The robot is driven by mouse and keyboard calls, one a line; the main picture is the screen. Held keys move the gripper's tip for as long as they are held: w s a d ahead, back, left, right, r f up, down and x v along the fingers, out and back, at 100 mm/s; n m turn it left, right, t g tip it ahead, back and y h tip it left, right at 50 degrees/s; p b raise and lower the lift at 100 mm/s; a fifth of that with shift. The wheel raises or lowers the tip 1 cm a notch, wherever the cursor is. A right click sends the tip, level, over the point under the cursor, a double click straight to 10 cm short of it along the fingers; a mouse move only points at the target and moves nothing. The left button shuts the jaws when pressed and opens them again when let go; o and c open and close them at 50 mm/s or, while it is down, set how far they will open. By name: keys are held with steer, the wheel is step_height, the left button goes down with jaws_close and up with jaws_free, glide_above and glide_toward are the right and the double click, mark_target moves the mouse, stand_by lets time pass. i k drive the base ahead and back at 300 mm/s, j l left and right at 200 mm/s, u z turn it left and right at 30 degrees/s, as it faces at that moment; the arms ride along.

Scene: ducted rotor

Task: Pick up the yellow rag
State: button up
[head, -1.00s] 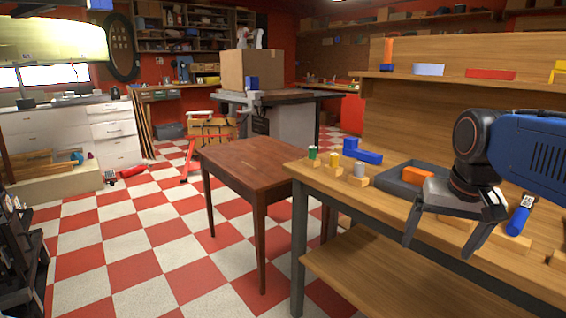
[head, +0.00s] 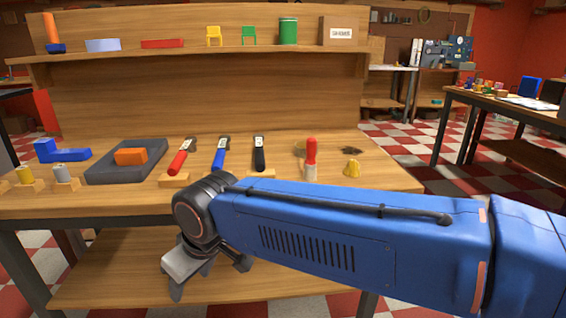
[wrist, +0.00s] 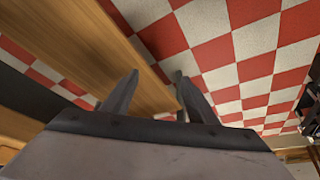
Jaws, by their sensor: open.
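A small crumpled yellow piece (head: 352,168), which looks like the yellow rag, lies on the right part of the wooden workbench (head: 395,178) in the head view. It is right of a red-handled screwdriver or similar tool. My gripper (head: 208,277) hangs low in front of the bench's front edge, well to the left of the rag and below the bench top. In the wrist view my gripper (wrist: 157,80) is open with nothing between its fingers. The rag does not show in the wrist view.
A red-handled tool (head: 311,158) stands close to the rag. Red, blue and black tools lie further left, near a grey tray (head: 115,175) with an orange block. A shelf (head: 210,50) runs above the bench back. The wrist view shows checkered floor (wrist: 225,60).

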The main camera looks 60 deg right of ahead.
mark_target(351, 170)
steer(key=z, duration=2)
